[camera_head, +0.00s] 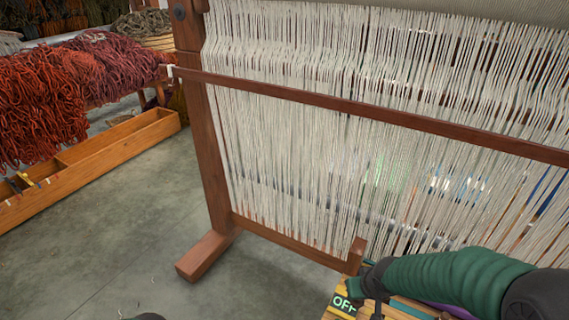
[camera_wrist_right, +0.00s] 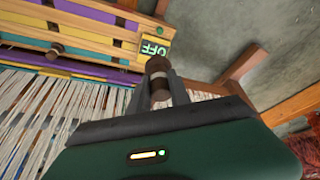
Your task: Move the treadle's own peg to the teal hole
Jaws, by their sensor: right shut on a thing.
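My right gripper (camera_wrist_right: 160,88) is shut on a brown round peg (camera_wrist_right: 157,66), which stands out between its two fingertips beside the OFF sign in the right wrist view. The striped wooden treadle board (camera_wrist_right: 95,43) lies across the top left, with yellow, purple and teal bands. Another brown peg (camera_wrist_right: 55,50) sits on the board farther left. I cannot make out a teal hole; the gripper hides part of the board. In the head view my right gripper (camera_head: 372,283) is at the board's corner, by the OFF sign (camera_head: 343,304). My left gripper is not in view.
The wooden loom frame (camera_head: 209,150) with pale warp threads (camera_head: 330,130) stands close behind my right arm. A long wooden trough (camera_head: 90,165) and heaps of red wool (camera_head: 50,95) are at the left. Grey floor (camera_head: 110,250) lies open between.

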